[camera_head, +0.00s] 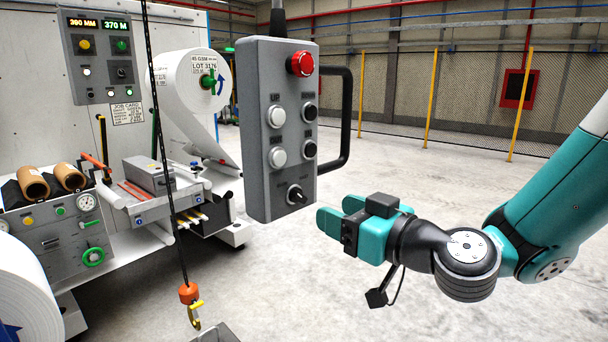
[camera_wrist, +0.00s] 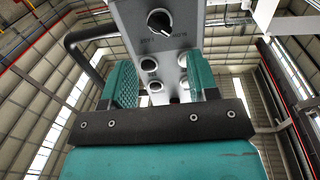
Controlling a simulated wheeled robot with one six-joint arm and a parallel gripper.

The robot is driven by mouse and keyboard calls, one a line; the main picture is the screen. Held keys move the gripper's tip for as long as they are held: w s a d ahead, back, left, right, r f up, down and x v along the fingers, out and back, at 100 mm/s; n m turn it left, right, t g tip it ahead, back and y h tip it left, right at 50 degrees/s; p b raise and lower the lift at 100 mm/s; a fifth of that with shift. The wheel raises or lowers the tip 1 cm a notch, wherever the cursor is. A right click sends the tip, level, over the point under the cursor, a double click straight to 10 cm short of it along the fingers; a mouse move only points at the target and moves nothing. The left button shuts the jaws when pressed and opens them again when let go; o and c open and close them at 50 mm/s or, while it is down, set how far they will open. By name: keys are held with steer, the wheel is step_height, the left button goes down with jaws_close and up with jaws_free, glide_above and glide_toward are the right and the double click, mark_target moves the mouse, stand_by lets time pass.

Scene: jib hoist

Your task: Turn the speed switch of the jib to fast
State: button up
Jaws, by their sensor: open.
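The grey jib pendant (camera_head: 281,130) hangs upright in the middle of the head view. It has a red emergency button at the top, white and black push buttons below it, and a handle on its right side. The speed switch (camera_head: 295,194) is a black rotary knob with a pale pointer line near the pendant's bottom.
The hoist hook (camera_head: 194,314) with an orange block (camera_head: 188,293) hangs on a chain at lower left. The pendant's black handle (camera_head: 344,118) juts out to the right. A machine with paper rolls (camera_head: 190,90) stands at left. The floor at right is clear up to a fence.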

mark_target(303, 197)
steer(key=p+x, duration=0.4)
steer(key=x, duration=0.3)
steer(key=shift+w+a+r+p, duration=0.15)
steer(key=shift+w+a+p, duration=0.1)
steer(key=shift+p, duration=0.1)
steer(key=shift+w+a, duration=0.25)
steer(key=shift+w, duration=0.05)
steer(key=c, duration=0.8)
